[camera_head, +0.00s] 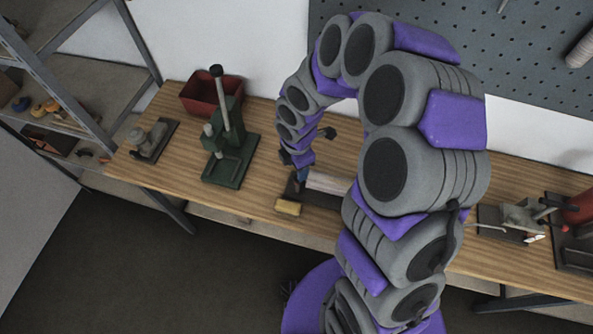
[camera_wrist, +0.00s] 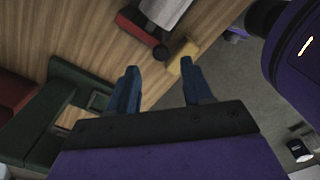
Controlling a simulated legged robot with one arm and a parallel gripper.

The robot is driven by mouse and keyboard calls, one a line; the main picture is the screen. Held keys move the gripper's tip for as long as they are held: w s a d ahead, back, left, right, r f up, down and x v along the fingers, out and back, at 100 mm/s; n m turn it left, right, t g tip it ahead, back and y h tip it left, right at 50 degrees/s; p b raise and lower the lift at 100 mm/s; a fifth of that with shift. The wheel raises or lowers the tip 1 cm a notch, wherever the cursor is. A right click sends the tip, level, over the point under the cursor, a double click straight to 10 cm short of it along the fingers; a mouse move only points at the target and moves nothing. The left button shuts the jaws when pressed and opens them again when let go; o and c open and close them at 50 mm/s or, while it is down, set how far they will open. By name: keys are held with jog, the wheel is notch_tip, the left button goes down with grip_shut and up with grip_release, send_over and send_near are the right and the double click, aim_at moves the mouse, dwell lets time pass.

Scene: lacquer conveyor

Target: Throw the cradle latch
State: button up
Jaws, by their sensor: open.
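A cradle with a dark base (camera_head: 322,199) holds a pale cylinder (camera_head: 328,183) near the front of the bench, partly hidden by my arm. In the wrist view the pale cylinder (camera_wrist: 165,10) lies beside a red part (camera_wrist: 135,28) with a dark round knob (camera_wrist: 160,53). I cannot tell for sure which piece is the latch. A yellow block (camera_head: 288,207) sits at the cradle's front left; it also shows in the wrist view (camera_wrist: 182,55). My gripper (camera_wrist: 157,78) is open, with nothing visible between its blue fingers. In the head view my gripper (camera_head: 301,174) is above the cradle's left end.
A green lever press (camera_head: 231,160) stands left of the cradle, with a red bin (camera_head: 208,95) behind it. A grey fixture (camera_head: 150,140) is at the bench's left end. Another grey device (camera_head: 520,217) is to the right. Bare wood (camera_head: 262,165) lies between press and cradle.

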notch_tip(320, 180, up, 12)
jog(key=shift+p, duration=0.3)
jog(key=shift+r, duration=0.1)
dwell(0.4)
jog(key=s+d+m+g+b, duration=0.1)
jog(key=s+d+m+b, duration=0.3)
jog(key=s+m, duration=0.7)
jog(key=s+d+m+b, duration=0.5)
jog(key=s+d+m, duration=0.1)
jog(key=s+m, duration=0.6)
jog(key=s, duration=0.2)
jog(key=shift+s+d+g, duration=0.3)
jog(key=shift+s+g, duration=0.1)
